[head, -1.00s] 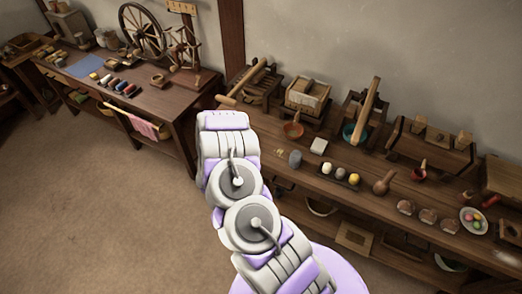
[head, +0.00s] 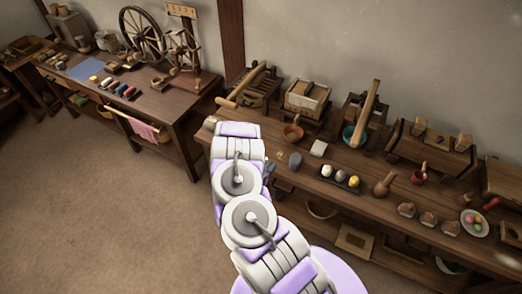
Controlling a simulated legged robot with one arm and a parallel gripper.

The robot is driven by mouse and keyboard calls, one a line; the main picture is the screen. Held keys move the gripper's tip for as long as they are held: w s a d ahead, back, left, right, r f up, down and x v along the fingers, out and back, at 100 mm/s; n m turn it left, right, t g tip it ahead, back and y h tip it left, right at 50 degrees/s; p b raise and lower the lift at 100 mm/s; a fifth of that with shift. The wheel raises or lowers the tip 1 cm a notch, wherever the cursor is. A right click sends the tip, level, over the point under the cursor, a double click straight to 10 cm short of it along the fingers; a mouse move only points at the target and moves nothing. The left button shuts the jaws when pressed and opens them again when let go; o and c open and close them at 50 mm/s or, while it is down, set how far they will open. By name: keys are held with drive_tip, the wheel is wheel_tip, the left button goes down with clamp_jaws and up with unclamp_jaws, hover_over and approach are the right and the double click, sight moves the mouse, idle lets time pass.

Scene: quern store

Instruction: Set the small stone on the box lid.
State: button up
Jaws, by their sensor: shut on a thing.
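My arm (head: 240,190) reaches up the middle of the head view over the left end of the right-hand bench. My gripper is hidden behind its links, so neither its fingers nor anything between them shows. A small dark grey rounded piece (head: 295,160), which may be a stone, shows on the bench just right of the arm. I cannot tell whether it is the small stone of the task. A wooden box-like piece (head: 506,177) with a flat top stands at the far right edge. I cannot tell whether it is the box with the lid.
Wooden devices line the wall. Open floor (head: 110,215) lies left.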

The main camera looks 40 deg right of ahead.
drive_tip(key=w+d, duration=0.2)
drive_tip(key=w, duration=0.1)
drive_tip(key=w+d+b, duration=0.1)
drive_tip(key=w+d, duration=0.1)
drive_tip(key=w, duration=0.2)
drive_tip(key=w+d+f+b, duration=0.1)
drive_tip(key=w+d, duration=0.1)
drive_tip(key=w, duration=0.2)
drive_tip(key=shift+d+f, duration=0.1)
drive_tip(key=shift+d, duration=0.3)
drive_tip(key=shift+w+d+f+b, duration=0.15)
drive_tip(key=shift+f+b, duration=0.1)
drive_tip(key=shift+f, duration=0.55)
drive_tip(key=shift+w+a+f+b, duration=0.1)
drive_tip(key=shift+f+b, duration=0.15)
drive_tip(key=shift+f, duration=0.55)
drive_tip(key=shift+f, duration=0.2)
drive_tip(key=o, duration=1.3)
drive_tip(key=shift+r, duration=0.1)
drive_tip(key=shift+c, duration=0.2)
